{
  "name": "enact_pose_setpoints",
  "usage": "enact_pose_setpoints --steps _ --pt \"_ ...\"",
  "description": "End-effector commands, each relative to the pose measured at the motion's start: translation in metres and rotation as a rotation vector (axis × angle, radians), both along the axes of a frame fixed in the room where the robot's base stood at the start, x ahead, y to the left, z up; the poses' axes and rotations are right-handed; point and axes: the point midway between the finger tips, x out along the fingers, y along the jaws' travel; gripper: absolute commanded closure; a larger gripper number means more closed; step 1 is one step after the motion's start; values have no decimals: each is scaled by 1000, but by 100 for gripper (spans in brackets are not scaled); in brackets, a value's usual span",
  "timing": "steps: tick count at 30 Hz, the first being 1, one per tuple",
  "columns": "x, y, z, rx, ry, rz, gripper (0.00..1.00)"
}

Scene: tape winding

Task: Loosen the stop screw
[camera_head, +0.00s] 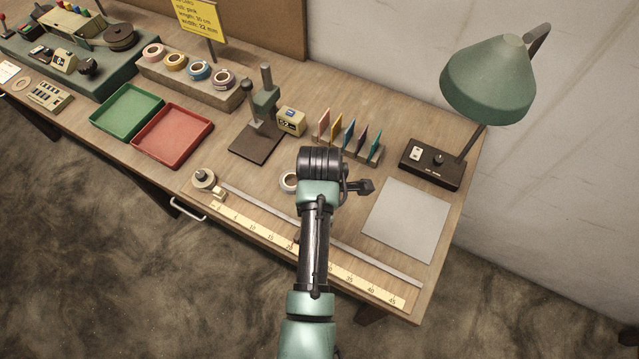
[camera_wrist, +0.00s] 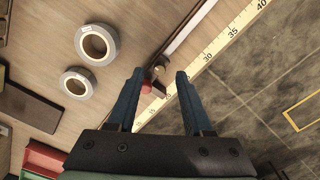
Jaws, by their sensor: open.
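In the wrist view, a small dark stop block (camera_wrist: 157,67) with a reddish screw knob (camera_wrist: 147,87) sits on the rail beside the ruler. My gripper (camera_wrist: 160,73) is open. Its two blue fingers appear on either side of the stop and screw in that view, with a gap visible between knob and fingers. I cannot tell the height of the fingertips above them. In the head view, my arm hides the stop and its screw. The ruler (camera_head: 240,225) runs along the table's front edge and also shows in the wrist view (camera_wrist: 228,38).
Two tape rolls lie left of the fingers in the wrist view (camera_wrist: 97,44). A green tray (camera_head: 127,112), a red tray (camera_head: 171,136), a card rack (camera_head: 358,152), a grey plate (camera_head: 408,220) and a lamp (camera_head: 488,78) stand around. A small roller fixture (camera_head: 205,181) is at the ruler's left end.

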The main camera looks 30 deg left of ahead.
Motion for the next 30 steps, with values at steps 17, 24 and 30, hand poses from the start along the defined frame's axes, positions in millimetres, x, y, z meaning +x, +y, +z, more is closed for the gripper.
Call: enact_pose_setpoints --steps 17,24,30 --pt "0 0 -19 1 -1 0 62" --pt "0 0 -18 0 0 0 100" --pt "0 0 -18 0 0 -1 100"
